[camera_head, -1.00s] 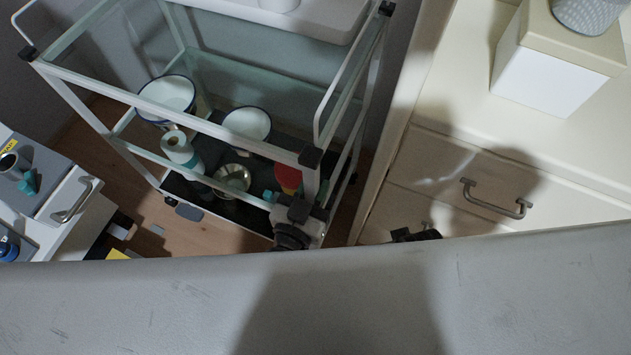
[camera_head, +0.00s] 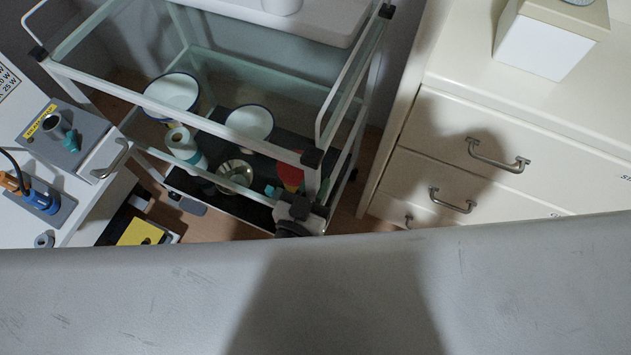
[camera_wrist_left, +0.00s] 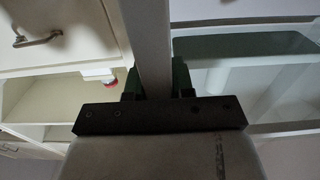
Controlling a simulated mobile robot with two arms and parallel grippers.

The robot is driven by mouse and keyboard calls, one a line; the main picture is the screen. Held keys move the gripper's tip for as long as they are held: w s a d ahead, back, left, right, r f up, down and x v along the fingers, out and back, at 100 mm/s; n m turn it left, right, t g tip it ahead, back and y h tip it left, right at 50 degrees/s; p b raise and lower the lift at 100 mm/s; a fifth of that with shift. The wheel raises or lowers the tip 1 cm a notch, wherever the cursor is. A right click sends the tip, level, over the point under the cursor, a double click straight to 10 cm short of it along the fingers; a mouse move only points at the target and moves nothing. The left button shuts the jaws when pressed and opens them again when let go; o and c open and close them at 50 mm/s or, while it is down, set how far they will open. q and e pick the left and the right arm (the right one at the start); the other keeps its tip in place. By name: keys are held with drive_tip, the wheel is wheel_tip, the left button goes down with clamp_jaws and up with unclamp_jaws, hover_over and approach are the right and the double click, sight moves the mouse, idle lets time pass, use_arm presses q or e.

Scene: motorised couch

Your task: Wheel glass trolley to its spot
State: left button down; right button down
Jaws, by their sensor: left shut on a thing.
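The glass trolley (camera_head: 230,141) stands beyond the grey padded surface, with a white frame, black corner caps and glass shelves. Its lower shelves hold white bowls with dark rims, a teal-and-white roll, a metal bowl and a red item. My left gripper (camera_head: 299,205) is at the trolley's near right upright, below the corner cap. In the left wrist view the gripper (camera_wrist_left: 158,85) is shut on the white upright (camera_wrist_left: 150,45), which runs between its fingers. My right gripper is not in view.
A cream drawer cabinet (camera_head: 480,200) stands close on the trolley's right. A white unit with tools (camera_head: 85,185) stands on its left, with a yellow item (camera_head: 140,232) low beside it. The grey padded surface (camera_head: 320,300) fills the foreground. A wall is behind the trolley.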

use_arm(q)
drive_tip(key=c, duration=1)
unclamp_jaws()
drive_tip(key=shift+o, duration=0.2)
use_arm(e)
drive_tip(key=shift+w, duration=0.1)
use_arm(q)
drive_tip(key=v, duration=1)
drive_tip(key=shift+s+a, duration=0.15)
drive_tip(key=shift+s, duration=0.2)
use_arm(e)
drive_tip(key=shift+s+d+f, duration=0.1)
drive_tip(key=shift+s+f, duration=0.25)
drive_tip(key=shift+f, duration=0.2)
